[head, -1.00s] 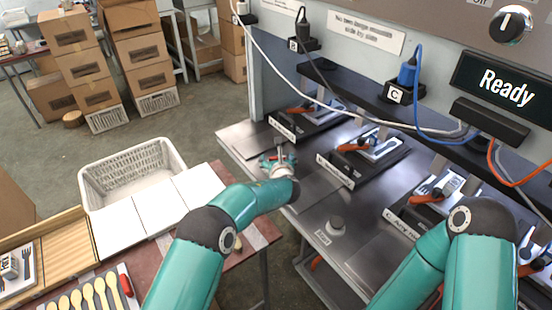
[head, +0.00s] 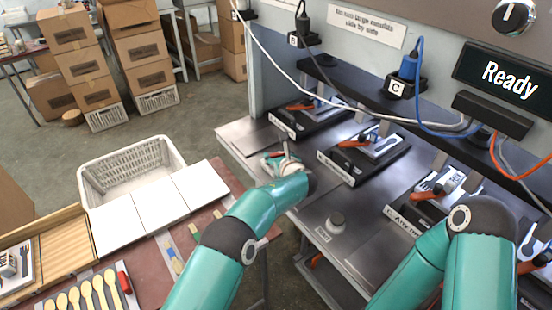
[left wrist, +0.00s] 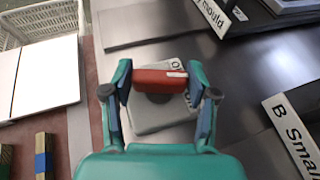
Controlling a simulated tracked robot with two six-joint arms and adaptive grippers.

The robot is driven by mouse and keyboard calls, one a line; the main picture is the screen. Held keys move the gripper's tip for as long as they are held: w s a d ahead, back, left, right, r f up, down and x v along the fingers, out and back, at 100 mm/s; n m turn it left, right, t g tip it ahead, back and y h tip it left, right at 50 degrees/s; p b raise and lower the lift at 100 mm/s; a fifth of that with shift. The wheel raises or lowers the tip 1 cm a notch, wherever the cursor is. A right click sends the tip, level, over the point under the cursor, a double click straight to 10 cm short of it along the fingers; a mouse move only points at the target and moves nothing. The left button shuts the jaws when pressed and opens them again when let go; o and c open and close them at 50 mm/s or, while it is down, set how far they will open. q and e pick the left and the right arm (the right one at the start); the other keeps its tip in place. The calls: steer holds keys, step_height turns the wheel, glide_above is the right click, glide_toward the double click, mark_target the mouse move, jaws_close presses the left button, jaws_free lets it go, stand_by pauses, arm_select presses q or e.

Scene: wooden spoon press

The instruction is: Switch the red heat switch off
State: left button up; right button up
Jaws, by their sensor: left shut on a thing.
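The red heat switch (left wrist: 158,78) is a red bar with a white mark, on a grey base plate (left wrist: 150,122) in the middle of the left wrist view. My left gripper (left wrist: 159,84) has one finger at each end of the red bar and is shut on it. The base's label is mostly hidden. My right arm shows at the lower right of the head view, but its gripper is out of view.
A screen (head: 508,85) reads "Ready". On the left are a white basket (head: 130,160), white boards (head: 160,200) and wooden spoons (head: 88,292).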

arm_select(q)
steer(key=shift+r+n+y, duration=0.1)
steer(key=shift+n+y, duration=0.3)
steer(key=o, duration=1.2)
steer(key=shift+c, duration=0.2)
steer(key=shift+s, duration=0.1)
steer(key=shift+v, duration=3.6)
steer(key=shift+d, duration=0.1)
